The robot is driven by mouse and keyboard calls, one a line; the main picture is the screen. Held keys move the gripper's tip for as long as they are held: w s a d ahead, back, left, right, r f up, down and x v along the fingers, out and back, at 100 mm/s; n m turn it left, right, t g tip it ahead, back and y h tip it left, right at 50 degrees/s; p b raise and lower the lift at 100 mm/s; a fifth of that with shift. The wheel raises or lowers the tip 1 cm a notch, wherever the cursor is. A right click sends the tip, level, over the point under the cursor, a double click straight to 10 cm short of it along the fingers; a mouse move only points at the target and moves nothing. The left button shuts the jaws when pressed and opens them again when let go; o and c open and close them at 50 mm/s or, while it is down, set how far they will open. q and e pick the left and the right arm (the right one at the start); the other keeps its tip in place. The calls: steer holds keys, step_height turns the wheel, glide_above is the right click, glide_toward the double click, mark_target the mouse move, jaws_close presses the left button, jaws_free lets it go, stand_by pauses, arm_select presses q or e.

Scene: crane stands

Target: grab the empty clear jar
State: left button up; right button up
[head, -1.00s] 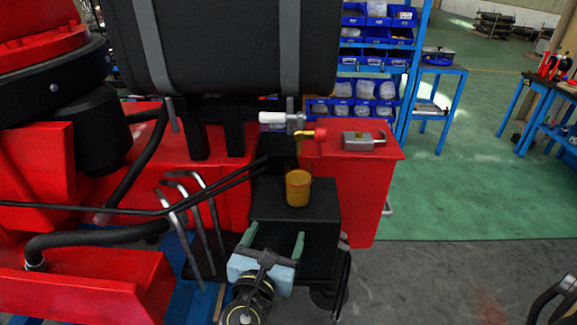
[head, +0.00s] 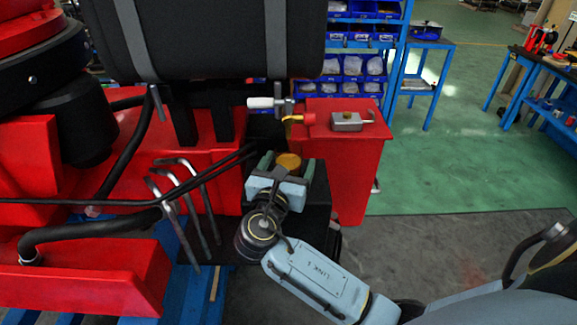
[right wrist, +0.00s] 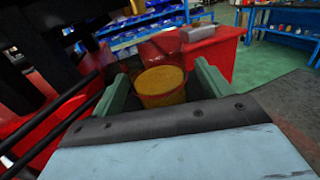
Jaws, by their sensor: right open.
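An amber-yellow jar (head: 288,162) stands upright on a black block at the end of the red machine. It looks amber rather than clear, and I cannot tell whether it is tinted or filled. My right gripper (head: 285,167) is open, with its two green fingers on either side of the jar. In the right wrist view the jar (right wrist: 162,90) shows between the open fingers (right wrist: 163,80), with gaps on both sides. The gripper hides the jar's lower part in the head view. My left gripper is not in view.
A brass spout (head: 292,120) with a white-handled valve (head: 262,103) is just above and behind the jar. A padlock-like metal piece (head: 347,122) lies on the red box (head: 350,175). Bent metal rods (head: 185,205) and black hoses are to the left. Open floor lies right.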

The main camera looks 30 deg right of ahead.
steer(key=shift+x, duration=1.25)
steer(key=shift+a, duration=0.1)
steer(key=c, duration=1.2)
